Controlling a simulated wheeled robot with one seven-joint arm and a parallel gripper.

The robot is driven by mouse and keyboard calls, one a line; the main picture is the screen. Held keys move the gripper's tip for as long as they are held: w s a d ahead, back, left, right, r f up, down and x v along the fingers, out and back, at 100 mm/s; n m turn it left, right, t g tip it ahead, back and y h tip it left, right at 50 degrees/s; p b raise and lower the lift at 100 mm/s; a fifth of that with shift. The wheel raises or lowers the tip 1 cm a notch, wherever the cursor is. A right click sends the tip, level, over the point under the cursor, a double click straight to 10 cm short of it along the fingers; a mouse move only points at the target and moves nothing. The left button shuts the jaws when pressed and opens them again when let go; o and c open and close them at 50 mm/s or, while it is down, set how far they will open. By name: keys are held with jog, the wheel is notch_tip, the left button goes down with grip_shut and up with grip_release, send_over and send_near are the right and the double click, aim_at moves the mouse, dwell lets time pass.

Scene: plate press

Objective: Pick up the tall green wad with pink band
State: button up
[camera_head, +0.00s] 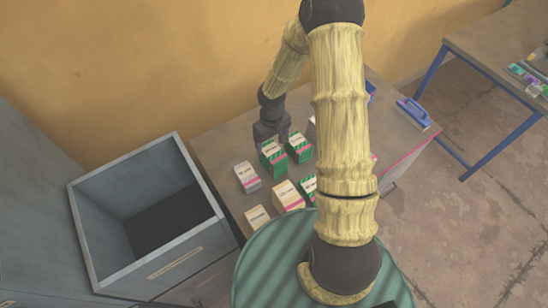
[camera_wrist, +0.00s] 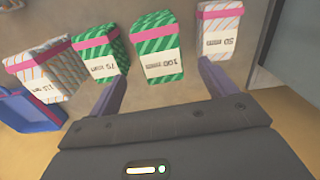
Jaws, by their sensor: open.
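The tall green striped wad (camera_wrist: 160,50), with a white label reading 100 mm and a pink band, stands just ahead of my gripper in the wrist view. In the head view it is likely the green wad (camera_head: 272,159) at the table's middle. My gripper (camera_wrist: 161,72) is open and empty. Its fingertips appear on either side of the wad's near end, with visible gaps. In the head view my gripper (camera_head: 272,131) is just behind the wad; its fingers are hard to make out.
A shorter green wad (camera_wrist: 98,50) stands close left in the wrist view, and a white striped wad (camera_wrist: 218,30) close right. An orange-striped wad (camera_wrist: 48,68) and a blue object (camera_wrist: 25,108) lie farther left. Several wads share the table (camera_head: 222,142); an open grey bin (camera_head: 97,238) stands left.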

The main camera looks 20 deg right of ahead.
aim_at(271, 151)
notch_tip(271, 151, down, 5)
jog(key=shift+w+f+p, duration=0.15)
jog(key=shift+p, duration=0.25)
jog(key=shift+d, duration=0.2)
jog(key=shift+s+a+f+p, duration=0.2)
jog(key=shift+a+f+p, duration=0.2)
jog(key=shift+f, duration=0.2)
jog(key=f, duration=0.1)
jog(key=f+p, duration=0.1)
jog(key=f, duration=0.1)
jog(key=shift+s+d, duration=0.15)
jog(key=shift+s, duration=0.05)
jog(key=shift+d+f, duration=0.1)
jog(key=shift+f, duration=0.45)
jog(key=shift+w, duration=0.25)
